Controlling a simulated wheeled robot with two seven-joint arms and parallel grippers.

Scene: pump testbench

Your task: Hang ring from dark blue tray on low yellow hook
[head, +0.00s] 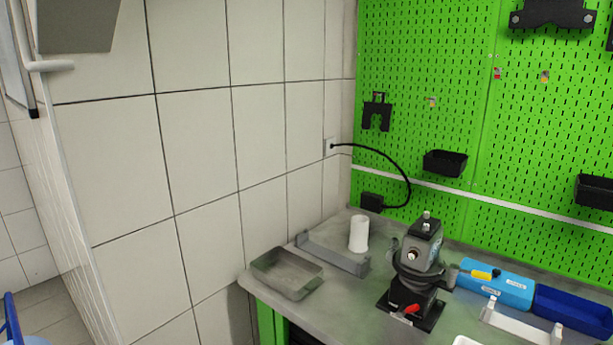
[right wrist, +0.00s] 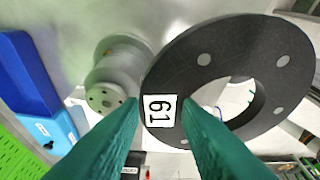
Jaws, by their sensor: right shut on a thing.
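My right gripper (right wrist: 160,112) shows only in the right wrist view, with two green fingers shut on a dark flat ring (right wrist: 215,50). My left gripper is out of view.
A light blue tray (head: 497,288) adjoins the dark blue one. A dark pump (head: 417,270) stands on the bench, with a white cylinder (head: 358,233) and grey tray (head: 287,274) to its left. Black bins (head: 445,163) and a red hook (head: 497,73) are on the pegboard.

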